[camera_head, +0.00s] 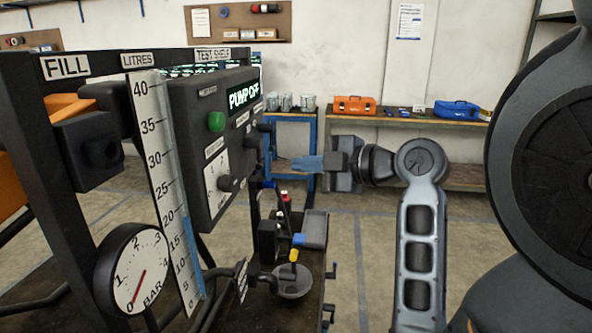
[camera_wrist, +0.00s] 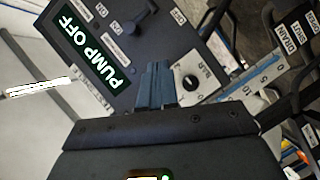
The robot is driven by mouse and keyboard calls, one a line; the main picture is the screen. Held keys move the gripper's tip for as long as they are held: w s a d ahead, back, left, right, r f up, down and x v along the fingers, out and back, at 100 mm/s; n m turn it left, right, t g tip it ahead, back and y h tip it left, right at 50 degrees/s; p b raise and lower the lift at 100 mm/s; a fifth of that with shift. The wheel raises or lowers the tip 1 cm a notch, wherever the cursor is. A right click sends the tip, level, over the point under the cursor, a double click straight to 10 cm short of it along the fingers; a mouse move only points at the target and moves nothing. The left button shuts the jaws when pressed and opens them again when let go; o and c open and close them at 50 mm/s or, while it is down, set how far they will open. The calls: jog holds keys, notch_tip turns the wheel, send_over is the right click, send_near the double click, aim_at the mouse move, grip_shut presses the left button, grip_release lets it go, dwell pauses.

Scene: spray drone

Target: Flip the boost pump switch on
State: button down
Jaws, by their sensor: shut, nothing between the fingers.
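A dark grey control panel (camera_head: 195,110) hangs on the black frame, with a display (camera_head: 244,95) reading PUMP OFF, a green button (camera_head: 216,121) and several dark knobs or switches. The display (camera_wrist: 92,47) also shows in the wrist view. A small dark control (camera_wrist: 129,28) and a dark knob on a white plate (camera_wrist: 190,82) show there too. The labels are too small or blurred to tell which is the boost pump switch. My gripper (camera_head: 296,163) is right of the panel, apart from it in the head view. Its blue fingers (camera_wrist: 155,80) are shut and empty, pointing toward the panel.
A white litre scale (camera_head: 166,165) and a round bar gauge (camera_head: 134,270) stand left of the panel. Below are a valve with a yellow handle (camera_head: 293,256) and a grey bowl (camera_head: 292,282). A bench with an orange toolbox (camera_head: 355,105) stands behind.

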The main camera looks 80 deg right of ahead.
jog(key=s+d+f+b+x, duration=0.1)
jog(key=d+b+x, duration=0.1)
jog(key=x, duration=0.9)
jog(key=shift+w+d+f+b, duration=0.25)
jog(key=shift+w+b, duration=0.1)
jog(key=shift+b, duration=0.4)
jog(key=shift+f+b, duration=0.1)
jog(key=shift+b, duration=0.2)
jog(key=shift+d+f+n+b, duration=0.1)
jog(key=shift+n+b, duration=0.4)
jog(key=shift+b, duration=0.2)
